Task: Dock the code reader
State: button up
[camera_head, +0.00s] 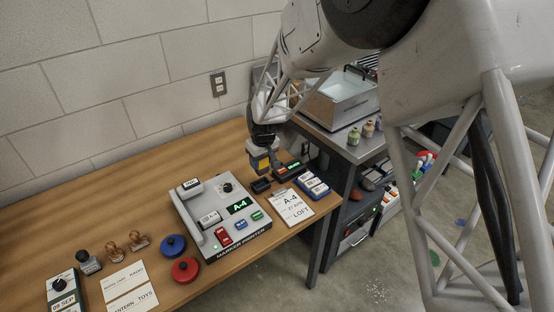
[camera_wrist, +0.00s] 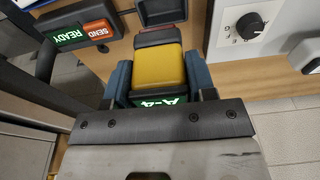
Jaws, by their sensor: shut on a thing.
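My gripper (camera_wrist: 157,85) is shut on the code reader, with a blue-grey finger pad on each side of it. The code reader (camera_wrist: 158,66) has a yellow body, dark grey ends and a green A-4 display facing the wrist. In the head view the held code reader (camera_head: 263,163) hangs above the back right part of the table. A small black block (camera_head: 261,185), possibly the dock, sits on the table just below it. I cannot tell whether the reader touches anything beneath. A black unit (camera_head: 287,170) stands to the right; its SEND and READY panels show in the wrist view (camera_wrist: 84,34).
The grey marker printer (camera_head: 188,213) stands left of the gripper. A printed A-4 card (camera_head: 292,207) and a blue label holder (camera_head: 314,186) lie to the right. Red (camera_head: 185,269) and blue (camera_head: 173,245) round pads and several stamps are at the front left. The wall is behind.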

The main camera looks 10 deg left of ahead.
aim_at(260, 174)
jog(key=shift+a, duration=0.5)
jog(key=shift+f, duration=0.15)
jog(key=shift+f, duration=2.75)
jog(key=shift+d+f, duration=0.1)
jog(key=shift+f, duration=0.55)
jog(key=o, duration=0.5)
jog(key=shift+c, duration=0.2)
jog(key=shift+s, duration=0.1)
jog(key=shift+r, duration=0.15)
jog(key=shift+s+d+r, duration=0.2)
jog(key=shift+r, duration=1.55)
jog(key=shift+s+d+r, duration=0.15)
jog(key=shift+r, duration=1.65)
jog(key=shift+s+d+r, duration=0.2)
jog(key=shift+r, duration=1.55)
